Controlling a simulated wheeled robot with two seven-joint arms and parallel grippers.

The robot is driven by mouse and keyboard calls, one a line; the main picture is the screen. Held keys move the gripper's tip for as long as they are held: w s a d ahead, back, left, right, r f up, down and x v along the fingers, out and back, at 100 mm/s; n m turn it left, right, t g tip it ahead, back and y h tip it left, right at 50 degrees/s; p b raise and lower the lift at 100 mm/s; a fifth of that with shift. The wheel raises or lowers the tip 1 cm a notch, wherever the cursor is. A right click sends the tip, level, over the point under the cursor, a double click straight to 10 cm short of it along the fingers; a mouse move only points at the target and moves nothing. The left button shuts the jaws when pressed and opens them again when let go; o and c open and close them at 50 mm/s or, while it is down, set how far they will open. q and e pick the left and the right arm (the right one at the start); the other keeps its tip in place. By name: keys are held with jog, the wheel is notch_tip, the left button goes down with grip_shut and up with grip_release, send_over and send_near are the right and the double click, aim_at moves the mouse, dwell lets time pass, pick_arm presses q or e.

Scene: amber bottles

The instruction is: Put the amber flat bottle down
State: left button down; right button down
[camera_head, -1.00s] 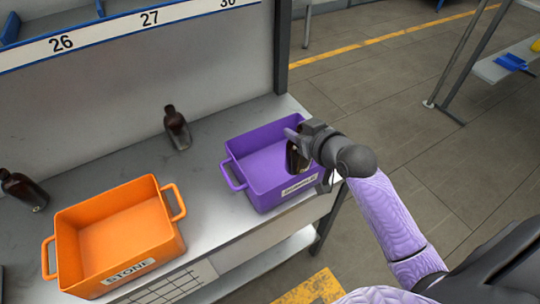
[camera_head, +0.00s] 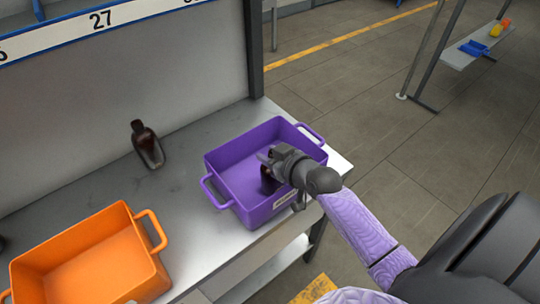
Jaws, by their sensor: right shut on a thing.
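The amber flat bottle (camera_head: 268,184) is dark brown and mostly hidden by my right gripper (camera_head: 272,163). The gripper is shut on it, inside the near right part of the purple crate (camera_head: 222,163). The bottle's lower end shows below the gripper, close to the crate's floor; I cannot tell whether it touches. The purple crate stands on the grey table and looks otherwise empty. My left gripper is not in view.
An empty orange crate (camera_head: 88,262) stands at the lower left. Bare table lies between the two crates.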

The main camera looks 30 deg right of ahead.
jog(key=shift+f, duration=0.15)
jog(key=shift+c, duration=1.7)
grip_release()
jog(key=shift+r, duration=0.25)
jog(key=a+p+v, duration=0.1)
jog(key=p+v, duration=0.3)
jog(key=v, duration=0.8)
jog(key=s+d+f+m+g+h, duration=0.1)
jog(key=s+f+g, duration=0.2)
jog(key=f, duration=0.6)
jog(key=s+f+g, duration=0.2)
jog(key=s+f, duration=0.2)
jog(key=f, duration=0.5)
jog(key=s+a+f+n+g, duration=0.1)
jog(key=s+a+f+g, duration=0.3)
jog(key=s+f, duration=0.3)
jog(key=s+a+f+n+g, duration=0.1)
jog(key=s+a+f+g, duration=0.2)
jog(key=s+f, duration=0.5)
jog(key=s+a, duration=0.1)
jog(key=s, duration=0.4)
jog(key=shift+s+n+g, duration=0.35)
jog(key=shift+n+g, duration=0.05)
